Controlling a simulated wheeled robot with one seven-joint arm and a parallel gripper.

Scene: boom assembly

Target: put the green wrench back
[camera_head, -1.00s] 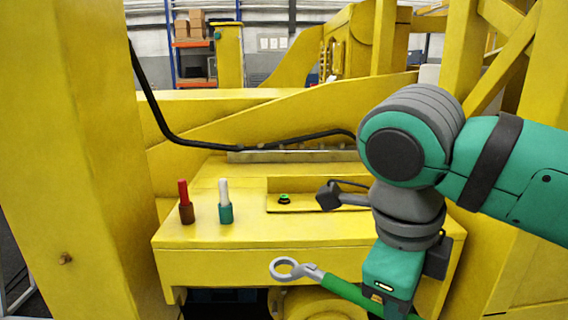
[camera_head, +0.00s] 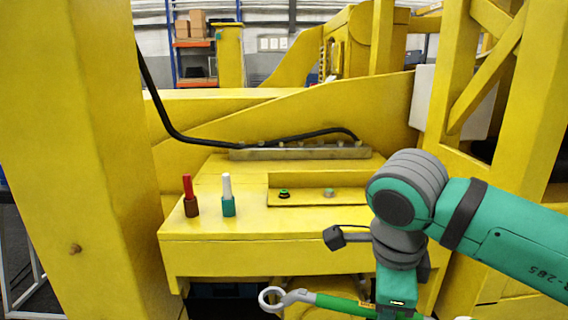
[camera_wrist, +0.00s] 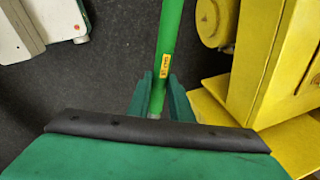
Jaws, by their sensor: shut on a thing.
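The green wrench (camera_head: 340,304) has a green handle and a grey ring end, which points left in the head view. My gripper (camera_head: 394,311) is shut on its handle, in front of and below the front edge of the yellow ledge. In the wrist view the green handle (camera_wrist: 170,38) runs upward from between the two green fingers of my gripper (camera_wrist: 161,98). The wrench's far end is mostly hidden behind the gripper or cut off.
On the yellow ledge (camera_head: 210,250) stand a red-and-brown tool (camera_head: 190,197) and a white-and-teal tool (camera_head: 228,197). Two small bolts (camera_head: 329,192) sit on a recessed plate. Yellow posts rise on both sides. A white object (camera_wrist: 40,25) lies on the dark floor.

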